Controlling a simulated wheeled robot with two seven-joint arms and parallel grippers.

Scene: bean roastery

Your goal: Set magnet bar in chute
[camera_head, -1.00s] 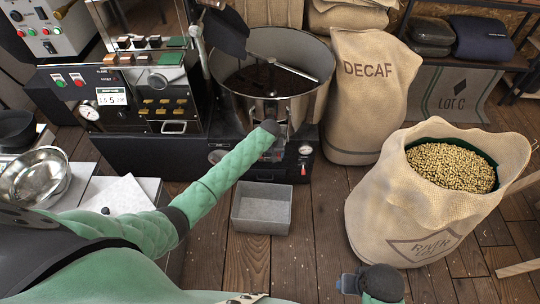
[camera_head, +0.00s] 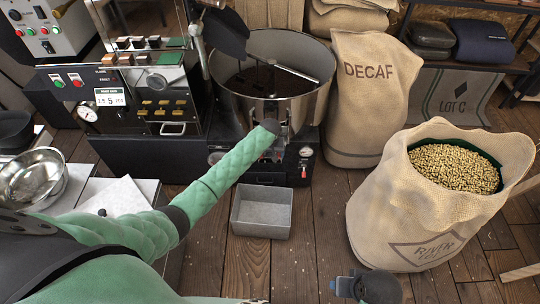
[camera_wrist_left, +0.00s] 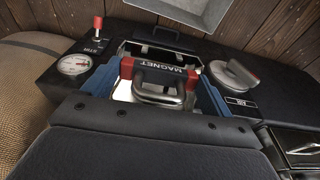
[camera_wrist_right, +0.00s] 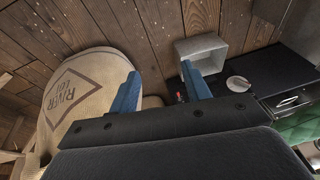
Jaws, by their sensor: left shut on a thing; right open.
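The magnet bar (camera_wrist_left: 160,69) has red ends, a dark face lettered MAGNET and a bright metal handle. My left gripper (camera_wrist_left: 161,76) is shut on it, with a blue finger at each side, as the left wrist view shows. The bar is at the chute (camera_wrist_left: 154,49) on the front of the cooling bin; I cannot tell how deep it sits. In the head view my left gripper (camera_head: 284,122) is at the bin's front, and the bar is mostly hidden there. My right gripper (camera_wrist_right: 158,88) is open and empty, low over the floor.
A grey metal tray (camera_head: 262,212) stands on the floor below the chute. The open RIVER LOT sack (camera_head: 415,225) of beans stands at the right, and the DECAF sack (camera_head: 370,110) behind it. A gauge (camera_wrist_left: 74,64) and a round knob (camera_wrist_left: 235,74) flank the chute.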

